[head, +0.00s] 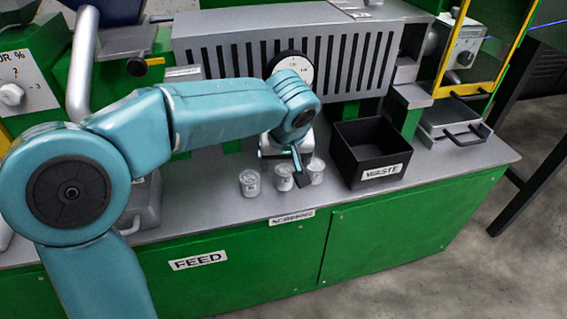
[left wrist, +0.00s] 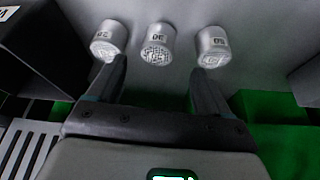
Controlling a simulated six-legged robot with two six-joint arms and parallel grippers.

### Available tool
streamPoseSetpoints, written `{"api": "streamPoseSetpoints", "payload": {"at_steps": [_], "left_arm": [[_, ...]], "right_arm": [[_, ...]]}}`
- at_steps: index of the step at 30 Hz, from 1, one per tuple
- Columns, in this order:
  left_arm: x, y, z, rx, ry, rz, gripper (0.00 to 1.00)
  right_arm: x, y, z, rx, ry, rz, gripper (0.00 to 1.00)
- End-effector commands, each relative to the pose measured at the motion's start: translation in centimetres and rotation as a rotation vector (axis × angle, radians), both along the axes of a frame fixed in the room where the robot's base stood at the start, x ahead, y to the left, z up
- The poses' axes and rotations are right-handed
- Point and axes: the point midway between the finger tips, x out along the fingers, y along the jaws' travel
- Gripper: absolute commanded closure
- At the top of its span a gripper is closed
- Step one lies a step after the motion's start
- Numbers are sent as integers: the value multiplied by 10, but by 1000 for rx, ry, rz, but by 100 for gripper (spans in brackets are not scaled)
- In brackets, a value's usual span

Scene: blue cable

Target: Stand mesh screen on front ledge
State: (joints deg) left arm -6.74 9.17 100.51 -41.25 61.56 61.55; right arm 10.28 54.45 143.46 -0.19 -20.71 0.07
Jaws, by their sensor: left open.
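Three small whitish cylinders stand in a row near the front of the grey bench top (head: 390,205): a left one (head: 249,184), a middle one (head: 284,180) and a right one (head: 316,172). In the left wrist view the middle cylinder (left wrist: 157,45) shows a mesh-patterned end; the others (left wrist: 107,41) and (left wrist: 212,46) look similar. Their small labels are hard to read. The label on the front edge (head: 291,217) seems to read SCREENS. My left gripper (head: 296,162) is open over the row; its fingers (left wrist: 155,85) straddle the middle cylinder's line, with nothing between them. My right gripper is out of view.
A black WASTE bin (head: 371,160) stands right of the cylinders. A slotted grey housing (head: 345,55) with a round dial (head: 289,69) is behind. A grey tray with a handle (head: 455,128) sits far right.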

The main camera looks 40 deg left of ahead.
Motion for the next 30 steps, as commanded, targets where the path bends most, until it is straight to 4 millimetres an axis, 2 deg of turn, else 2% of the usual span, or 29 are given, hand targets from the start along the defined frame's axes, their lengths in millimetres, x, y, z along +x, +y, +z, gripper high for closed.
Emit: {"api": "streamPoseSetpoints", "payload": {"at_steps": [1,3,8,30], "left_arm": [[-3,-3,13,0,-2,-2,21],[-6,-6,24,-1,-2,-1,21],[-11,-10,36,-1,0,0,21],[-13,-10,37,-1,1,1,21]], "right_arm": [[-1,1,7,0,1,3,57],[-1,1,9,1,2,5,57],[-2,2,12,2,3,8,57],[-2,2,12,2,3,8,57]]}}
